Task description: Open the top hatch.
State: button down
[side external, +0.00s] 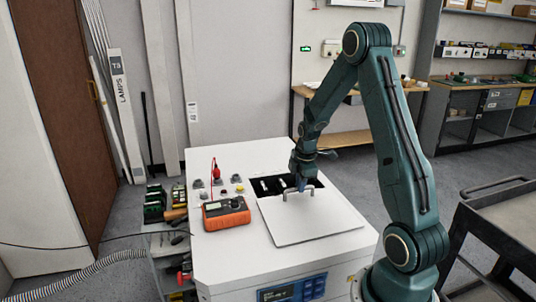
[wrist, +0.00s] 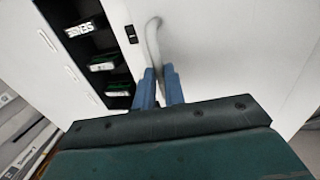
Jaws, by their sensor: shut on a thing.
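The top hatch (side external: 318,222) is a flat white panel on the white cabinet's top, set off to the front right of a dark opening (side external: 262,186). I cannot tell whether it rests on the top or hovers slightly. Its grey bar handle (side external: 287,197) stands at the panel's edge near the opening. My gripper (side external: 302,186) points down and is shut on the handle. In the wrist view the blue fingers (wrist: 158,78) close around the near end of the curved handle (wrist: 153,38). The opening (wrist: 118,100) shows beside the hatch (wrist: 225,45), with several green-and-white parts inside.
An orange meter (side external: 226,213) lies on the cabinet top (side external: 215,255), left of the hatch. A red probe (side external: 216,170) and several knobs stand behind it. Green and yellow items (side external: 155,205) sit on a lower shelf at left. A dark cart (side external: 500,215) stands at right.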

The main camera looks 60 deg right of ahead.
aim_at(304, 206)
jog(key=shift+s+a, duration=0.4)
jog(key=c, duration=1.5)
grip_release()
jog(key=shift+r, duration=0.1)
jog(key=r, duration=0.4)
jog(key=s+a+r, duration=0.1)
jog(key=r, duration=0.4)
jog(key=s+a+r, duration=0.1)
jog(key=r, duration=0.3)
jog(key=shift+r, duration=0.2)
